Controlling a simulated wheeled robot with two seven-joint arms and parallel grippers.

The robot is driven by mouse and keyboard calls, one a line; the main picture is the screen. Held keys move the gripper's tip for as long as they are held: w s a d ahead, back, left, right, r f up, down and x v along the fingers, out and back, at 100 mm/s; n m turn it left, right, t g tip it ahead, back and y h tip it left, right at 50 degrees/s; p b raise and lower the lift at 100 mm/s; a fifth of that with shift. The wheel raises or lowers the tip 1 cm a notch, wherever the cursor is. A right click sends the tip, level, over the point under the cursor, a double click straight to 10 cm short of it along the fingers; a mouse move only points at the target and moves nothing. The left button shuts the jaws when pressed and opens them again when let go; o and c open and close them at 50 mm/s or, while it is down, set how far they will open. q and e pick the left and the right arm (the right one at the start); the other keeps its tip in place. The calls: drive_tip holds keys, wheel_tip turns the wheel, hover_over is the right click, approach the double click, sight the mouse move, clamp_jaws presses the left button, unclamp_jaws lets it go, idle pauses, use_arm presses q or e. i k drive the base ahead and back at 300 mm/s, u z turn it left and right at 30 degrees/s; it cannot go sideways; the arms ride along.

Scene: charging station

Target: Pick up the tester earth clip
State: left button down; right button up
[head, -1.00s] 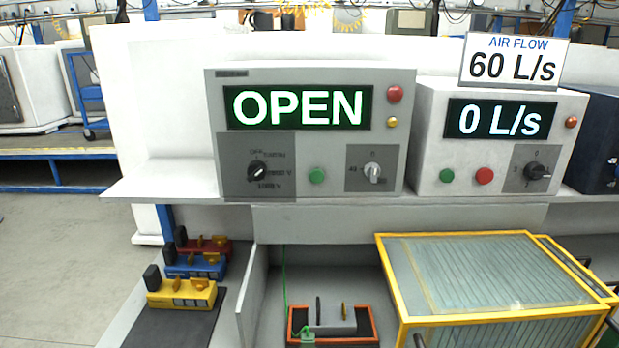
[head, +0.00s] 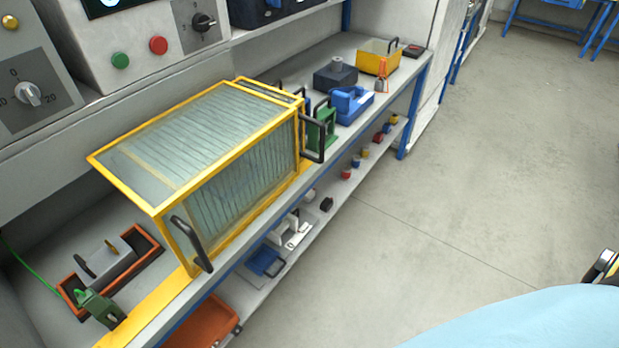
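A green clip (head: 100,308), which looks like the tester earth clip, is at the lower left of the head view. It sits at the near corner of an orange-rimmed tray (head: 146,262), and a thin green wire (head: 28,264) runs in from the left edge towards it. A grey block (head: 108,262) with dark upright parts stands in the tray.
A yellow-framed cage (head: 160,190) with a black handle stands right beside the tray. Blue and green fixtures and a yellow bin (head: 378,62) stand farther along the bench. A lower shelf holds small parts and an orange tray (head: 205,325). The floor (head: 440,210) at right is open.

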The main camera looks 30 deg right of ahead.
sight(99, 307)
drive_tip(key=u, duration=1.3)
drive_tip(key=i, duration=0.1)
drive_tip(key=z, duration=0.4)
